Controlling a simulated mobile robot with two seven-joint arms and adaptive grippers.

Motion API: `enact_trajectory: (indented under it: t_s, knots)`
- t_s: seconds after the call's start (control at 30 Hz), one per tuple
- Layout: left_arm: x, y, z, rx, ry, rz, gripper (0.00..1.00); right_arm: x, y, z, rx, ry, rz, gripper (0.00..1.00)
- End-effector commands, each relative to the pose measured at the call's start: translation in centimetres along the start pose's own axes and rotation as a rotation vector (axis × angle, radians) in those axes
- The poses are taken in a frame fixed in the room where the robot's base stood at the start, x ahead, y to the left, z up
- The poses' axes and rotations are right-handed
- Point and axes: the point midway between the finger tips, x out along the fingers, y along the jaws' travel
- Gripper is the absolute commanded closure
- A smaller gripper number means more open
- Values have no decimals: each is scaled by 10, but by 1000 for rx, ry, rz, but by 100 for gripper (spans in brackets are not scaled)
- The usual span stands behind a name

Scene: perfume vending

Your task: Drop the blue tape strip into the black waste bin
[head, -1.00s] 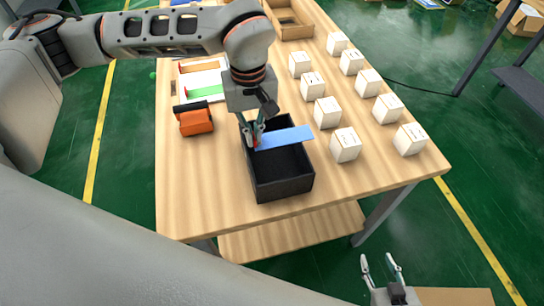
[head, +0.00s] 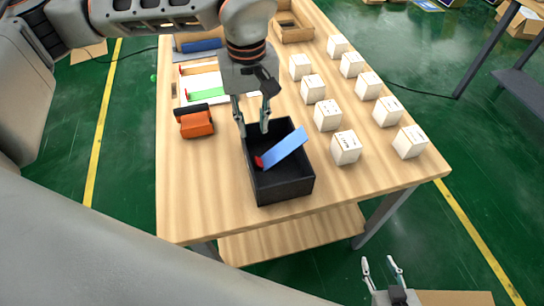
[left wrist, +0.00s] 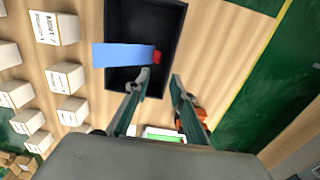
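The blue tape strip (head: 284,147) with a red end is at the black waste bin (head: 283,190), tilted, its red end low inside and its blue end up by the right rim. In the left wrist view the strip (left wrist: 122,55) lies across the bin (left wrist: 170,20), its blue end over the side wall. My left gripper (head: 252,130) is open and empty above the far left part of the bin. Its fingers (left wrist: 158,85) are spread apart in the left wrist view, clear of the strip. My right gripper (head: 382,265) is open and empty at the lower right, off the table.
Several white boxes (head: 346,148) stand in rows right of the bin. An orange tape dispenser (head: 196,122) stands left of it. The table's near left corner is bare.

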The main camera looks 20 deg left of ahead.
Motion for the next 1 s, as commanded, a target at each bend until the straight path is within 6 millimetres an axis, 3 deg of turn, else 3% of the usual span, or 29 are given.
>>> enact_trajectory:
  t_s: [0.2,0.4,1.0]
  knots:
    - [-44,0,-1,0,3,2,76,0,0,0,1,1,0,60]
    - [-66,0,0,1,0,0,76,0,0,0,1,1,0,60]
    - [-70,0,0,1,-1,0,76,0,-1,-1,2,2,-1,60]
